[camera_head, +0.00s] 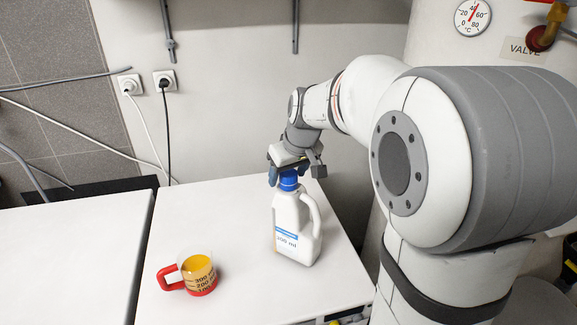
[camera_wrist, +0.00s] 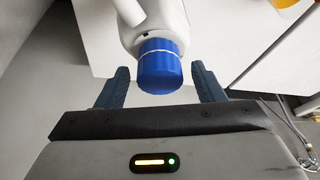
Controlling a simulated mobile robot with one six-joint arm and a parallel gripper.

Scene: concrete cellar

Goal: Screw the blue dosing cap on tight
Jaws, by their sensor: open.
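The blue dosing cap (camera_head: 288,181) sits on the neck of a white jug-shaped bottle (camera_head: 290,222) with a handle and a label. The bottle stands upright on the white table. In the wrist view the cap (camera_wrist: 159,68) lies between the two fingers of my gripper (camera_wrist: 160,88), with a visible gap on each side. A thin white line shows around the cap's lower part, near the bottle (camera_wrist: 155,22). My gripper (camera_head: 286,166) is open at the top of the bottle. In the head view it partly hides the cap's top, and its fingertips are hard to make out.
A measuring cup (camera_head: 201,283) with a red base and handle holds orange liquid, left of the bottle on the white table (camera_head: 225,220). A wall with sockets (camera_head: 164,80) and cables is behind. A white tank with a gauge (camera_head: 472,16) stands at the right.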

